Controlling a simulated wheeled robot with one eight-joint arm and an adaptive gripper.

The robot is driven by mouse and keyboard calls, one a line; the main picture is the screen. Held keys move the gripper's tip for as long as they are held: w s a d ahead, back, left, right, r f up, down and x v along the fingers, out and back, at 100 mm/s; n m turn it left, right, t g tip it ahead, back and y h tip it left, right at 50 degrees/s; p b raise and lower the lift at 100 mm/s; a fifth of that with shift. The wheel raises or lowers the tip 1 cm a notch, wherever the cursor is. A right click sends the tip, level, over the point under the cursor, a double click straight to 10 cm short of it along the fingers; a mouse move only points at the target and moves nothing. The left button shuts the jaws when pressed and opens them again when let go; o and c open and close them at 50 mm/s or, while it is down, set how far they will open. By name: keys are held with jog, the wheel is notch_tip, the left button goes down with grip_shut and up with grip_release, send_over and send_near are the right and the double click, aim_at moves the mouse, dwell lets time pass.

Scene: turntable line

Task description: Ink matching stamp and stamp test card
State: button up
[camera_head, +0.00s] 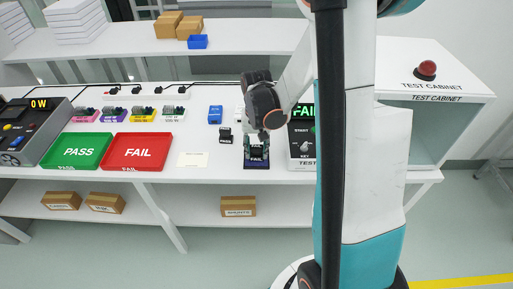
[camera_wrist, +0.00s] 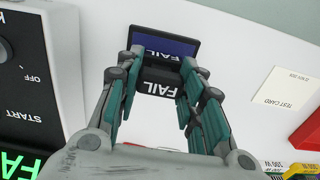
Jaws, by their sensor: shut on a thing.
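My gripper (camera_head: 258,138) is shut on a black stamp marked FAIL (camera_head: 257,152). In the wrist view the gripper (camera_wrist: 158,95) has its teal fingers on either side of the stamp (camera_wrist: 160,80). The pad (camera_head: 257,165) lies near the table's front edge in the head view. I cannot tell whether stamp and pad touch. The white test card (camera_head: 193,159) lies flat to the left; it also shows in the wrist view (camera_wrist: 290,95).
Another dark stamp (camera_head: 225,136) and a blue box (camera_head: 215,114) stand left of my gripper. A tester with a KEY switch (camera_head: 303,148) stands close on the right. The red FAIL tray (camera_head: 136,151) and green PASS tray (camera_head: 77,150) are farther left.

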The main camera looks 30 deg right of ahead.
jog(key=shift+r+p, duration=2.3)
jog(key=shift+r, duration=1.15)
